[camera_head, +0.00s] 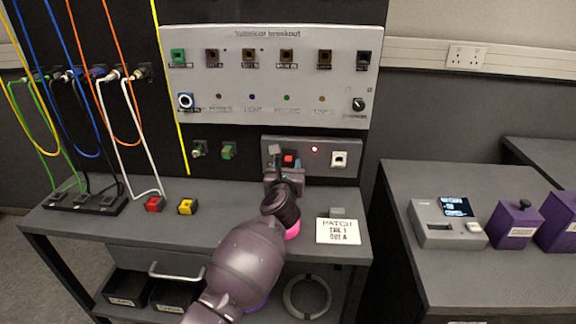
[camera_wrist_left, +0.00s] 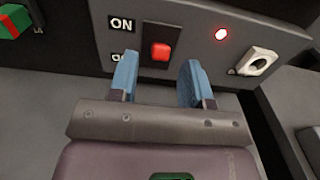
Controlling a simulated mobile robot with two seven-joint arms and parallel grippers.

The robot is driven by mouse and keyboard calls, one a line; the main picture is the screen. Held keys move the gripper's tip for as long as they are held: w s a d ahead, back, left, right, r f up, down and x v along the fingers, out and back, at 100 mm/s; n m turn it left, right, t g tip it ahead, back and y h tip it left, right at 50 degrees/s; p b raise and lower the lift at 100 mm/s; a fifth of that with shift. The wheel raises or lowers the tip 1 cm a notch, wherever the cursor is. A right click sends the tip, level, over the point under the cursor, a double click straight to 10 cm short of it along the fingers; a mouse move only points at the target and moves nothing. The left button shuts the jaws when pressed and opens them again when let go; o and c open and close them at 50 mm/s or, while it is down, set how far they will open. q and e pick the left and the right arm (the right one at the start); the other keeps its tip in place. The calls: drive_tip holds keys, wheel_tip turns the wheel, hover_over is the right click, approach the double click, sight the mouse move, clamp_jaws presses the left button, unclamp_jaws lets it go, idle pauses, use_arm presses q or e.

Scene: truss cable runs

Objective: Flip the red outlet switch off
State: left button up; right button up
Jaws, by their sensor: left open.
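The red outlet switch (camera_head: 289,159) is on the grey outlet panel (camera_head: 322,143) at the back of the bench. In the left wrist view the red rocker (camera_wrist_left: 160,52) sits in a black plate, with an "ON" label at its upper left and a lower label partly hidden by a finger. A red light (camera_wrist_left: 221,34) glows to its right. My left gripper (camera_head: 284,165) is open in front of the panel. Its two blue fingertips (camera_wrist_left: 158,72) stand either side of the switch, slightly below it in the picture; contact cannot be told. My right gripper is not in view.
A white socket (camera_wrist_left: 257,62) is right of the light. A green and red switch (camera_head: 228,151) is left of the panel. Red (camera_head: 154,204) and yellow (camera_head: 187,206) blocks and a patch card (camera_head: 338,231) lie on the bench. Cables hang at the left.

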use_arm(q)
drive_tip(key=shift+w+f, duration=0.1)
drive_tip(key=shift+w, duration=0.85)
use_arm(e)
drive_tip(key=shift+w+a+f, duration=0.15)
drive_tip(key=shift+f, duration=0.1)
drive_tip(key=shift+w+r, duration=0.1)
use_arm(q)
clamp_jaws()
drive_tip(key=shift+f+t+b, duration=0.25)
drive_tip(key=shift+t+b, duration=0.45)
drive_tip(key=shift+b, duration=1.15)
drive_tip(key=shift+f+t+b, duration=0.2)
drive_tip(key=shift+t+b, duration=0.5)
drive_tip(key=shift+b, duration=1.1)
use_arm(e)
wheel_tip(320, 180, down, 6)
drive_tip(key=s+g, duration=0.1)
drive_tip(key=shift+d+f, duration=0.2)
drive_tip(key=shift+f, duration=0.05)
